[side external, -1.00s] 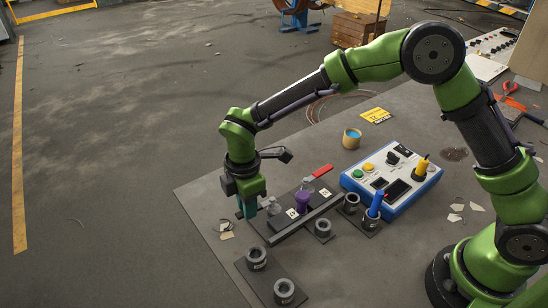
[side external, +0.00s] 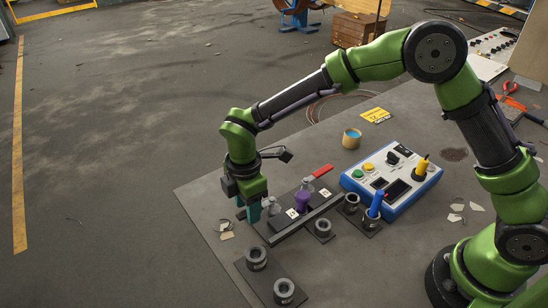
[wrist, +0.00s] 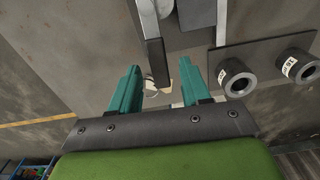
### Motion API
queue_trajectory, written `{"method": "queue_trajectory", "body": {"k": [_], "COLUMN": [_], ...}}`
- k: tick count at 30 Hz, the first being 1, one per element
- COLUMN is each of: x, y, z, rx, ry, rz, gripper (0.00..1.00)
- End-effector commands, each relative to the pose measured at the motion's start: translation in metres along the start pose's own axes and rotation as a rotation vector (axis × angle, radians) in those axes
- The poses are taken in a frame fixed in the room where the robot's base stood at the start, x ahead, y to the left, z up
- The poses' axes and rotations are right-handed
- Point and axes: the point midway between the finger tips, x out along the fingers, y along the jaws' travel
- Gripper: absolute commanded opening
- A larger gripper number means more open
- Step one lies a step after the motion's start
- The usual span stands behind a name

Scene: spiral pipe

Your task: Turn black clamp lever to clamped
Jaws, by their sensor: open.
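The black clamp lever (wrist: 155,62) shows in the wrist view as a black grip on a pale metal arm. Its end lies between the tips of my gripper's teal fingers (wrist: 159,68), which are apart; I cannot tell whether either touches it. In the side view my gripper (side external: 252,212) points down at the left end of the dark fixture plate (side external: 252,223), beside a grey metal clamp (side external: 272,207). The black grip is mostly hidden there by the fingers. A purple part (side external: 303,200) stands on the fixture, with a red-handled clamp (side external: 322,171) at its far end.
A plate with two dark sockets (side external: 256,257) lies in front. A blue part (side external: 375,203) stands in a socket right of the fixture. A blue-and-white control box (side external: 390,180) holds a yellow part (side external: 422,164). The table's left edge is close to my gripper.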

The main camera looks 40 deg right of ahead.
Motion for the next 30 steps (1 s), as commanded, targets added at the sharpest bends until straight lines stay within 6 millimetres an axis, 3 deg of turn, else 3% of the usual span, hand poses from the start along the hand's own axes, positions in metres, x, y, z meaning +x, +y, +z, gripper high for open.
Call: {"method": "queue_trajectory", "body": {"k": [4,8,21,30], "x": [-0.003,-0.018,-0.122,-0.164], "y": [0.001,0.001,0.001,0.0], "z": [0.0,0.0,0.0,0.0], "rx": [0.001,0.001,0.0,0.0], "ry": [0.0,0.002,0.003,0.0], "rz": [0.001,0.004,0.006,0.001], "gripper": [0.47,0.47,0.47,0.47]}}
